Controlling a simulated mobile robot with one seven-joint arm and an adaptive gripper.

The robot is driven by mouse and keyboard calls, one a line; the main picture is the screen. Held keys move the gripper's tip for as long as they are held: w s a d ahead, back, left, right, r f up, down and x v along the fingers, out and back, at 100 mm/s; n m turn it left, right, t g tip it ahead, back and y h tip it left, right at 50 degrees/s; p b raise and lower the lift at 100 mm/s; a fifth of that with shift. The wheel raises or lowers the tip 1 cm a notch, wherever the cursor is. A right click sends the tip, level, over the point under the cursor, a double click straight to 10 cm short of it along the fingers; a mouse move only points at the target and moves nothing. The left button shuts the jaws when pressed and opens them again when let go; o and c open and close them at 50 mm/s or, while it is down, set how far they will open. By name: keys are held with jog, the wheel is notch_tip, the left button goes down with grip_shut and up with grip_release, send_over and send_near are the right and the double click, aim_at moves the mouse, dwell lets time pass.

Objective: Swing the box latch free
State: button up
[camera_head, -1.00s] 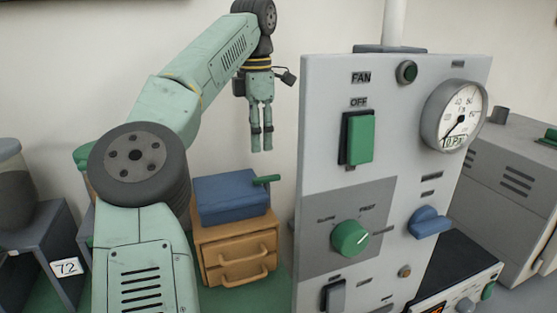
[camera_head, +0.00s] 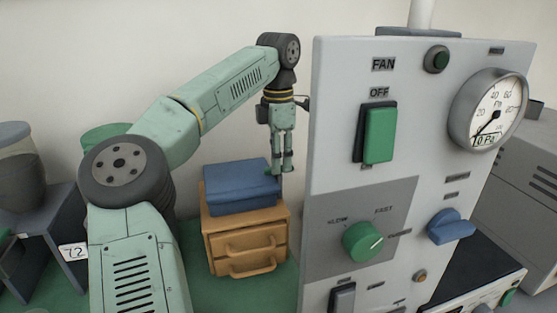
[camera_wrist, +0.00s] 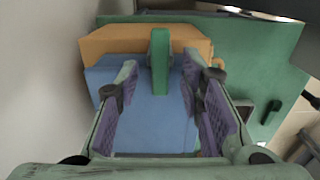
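The blue box (camera_head: 240,187) sits on an orange drawer unit (camera_head: 245,241); its blue top also shows in the wrist view (camera_wrist: 150,120). The box latch, a green bar (camera_wrist: 160,62), lies upright in the wrist view, over the edge of the blue top. My gripper (camera_head: 282,168) points down at the right end of the box. In the wrist view my gripper (camera_wrist: 159,72) is open, with one finger on each side of the latch and visible gaps between. In the head view the fingers mostly hide the latch.
A grey control panel (camera_head: 335,190) with a green switch, knobs and a gauge (camera_head: 488,110) stands close to the right of my gripper. A grey stand (camera_head: 40,235) with a jar is at the left. The wall is behind the box.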

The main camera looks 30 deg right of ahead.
jog(key=shift+f, duration=0.55)
grip_shut()
